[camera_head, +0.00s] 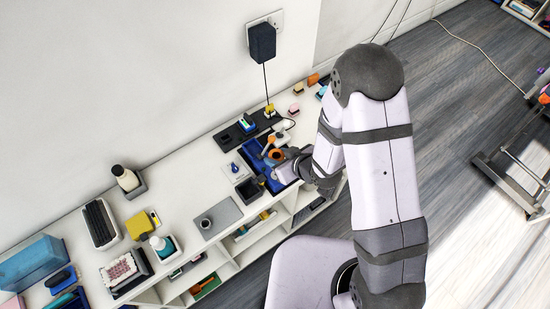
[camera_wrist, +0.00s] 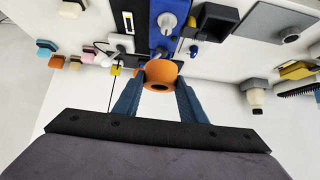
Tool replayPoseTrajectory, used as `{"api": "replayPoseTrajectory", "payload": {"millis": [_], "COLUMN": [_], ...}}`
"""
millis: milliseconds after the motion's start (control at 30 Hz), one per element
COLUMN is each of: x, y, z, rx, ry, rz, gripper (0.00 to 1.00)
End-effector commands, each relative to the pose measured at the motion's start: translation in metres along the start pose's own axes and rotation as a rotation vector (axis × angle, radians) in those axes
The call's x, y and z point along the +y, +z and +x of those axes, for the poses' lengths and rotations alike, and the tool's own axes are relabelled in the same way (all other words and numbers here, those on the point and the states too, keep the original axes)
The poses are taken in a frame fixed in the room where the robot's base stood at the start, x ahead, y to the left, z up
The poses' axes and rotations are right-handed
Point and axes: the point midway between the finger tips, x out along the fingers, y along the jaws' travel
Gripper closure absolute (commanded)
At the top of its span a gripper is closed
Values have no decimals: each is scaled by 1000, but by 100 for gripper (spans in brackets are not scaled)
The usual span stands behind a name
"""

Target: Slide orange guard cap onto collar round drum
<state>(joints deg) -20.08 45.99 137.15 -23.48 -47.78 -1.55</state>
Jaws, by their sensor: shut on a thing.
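The orange guard cap (camera_wrist: 160,74) is between the two blue fingers of my gripper (camera_wrist: 159,88), near their tips, with a dark round opening facing the wrist camera. My gripper is shut on it. In the head view the orange cap (camera_head: 277,156) shows at the end of my arm, over the blue tray (camera_head: 252,151) on the white bench. Whether the cap touches anything is not clear.
A pale knobbed tool (camera_wrist: 168,22) lies in the blue tray. A black open box (camera_wrist: 214,22) and a grey plate (camera_wrist: 283,22) stand on its right in the wrist view. A black wall adapter (camera_head: 262,42) hangs a cord behind. Small colored blocks (camera_head: 294,109) sit at the bench's far end.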

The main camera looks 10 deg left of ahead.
Motion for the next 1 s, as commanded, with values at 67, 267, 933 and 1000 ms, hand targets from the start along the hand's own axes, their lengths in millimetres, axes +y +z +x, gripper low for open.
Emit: {"api": "replayPoseTrajectory", "payload": {"millis": [67,267,933,1000], "x": [-1,-1,-1,-1], "y": [0,0,21,25], "z": [0,0,21,25], "rx": [2,2,1,1], "ry": [-4,-3,-3,-3], "rz": [-7,-7,-7,-7], "gripper": [95,95,95,95]}}
